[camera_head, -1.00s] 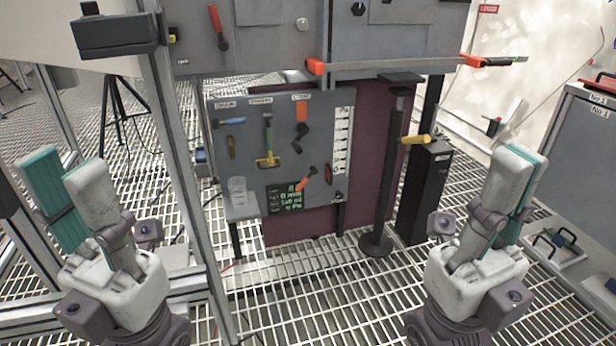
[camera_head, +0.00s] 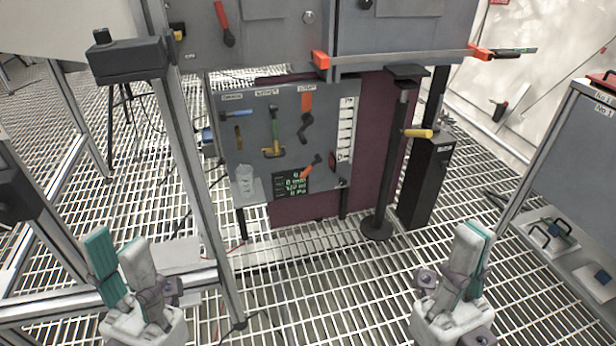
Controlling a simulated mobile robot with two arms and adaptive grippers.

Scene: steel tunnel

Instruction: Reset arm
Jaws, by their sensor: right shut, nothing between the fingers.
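My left gripper (camera_head: 116,243) is at the lower left of the head view, pointing up. Its teal-padded finger and grey finger stand apart with a gap between the tips, and nothing is between them. My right gripper (camera_head: 474,234) is at the lower right, also pointing up. Its two fingers lie together, shut and empty. Both grippers are over the grating floor, apart from any object. The lower parts of both arms are cut off by the bottom edge.
A grey tool board (camera_head: 262,150) with hanging tools stands ahead. A black post stand (camera_head: 389,185) and a dark box column (camera_head: 425,185) are right of it. A metal frame post (camera_head: 203,190) rises beside my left gripper. The grating (camera_head: 330,285) between the grippers is clear.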

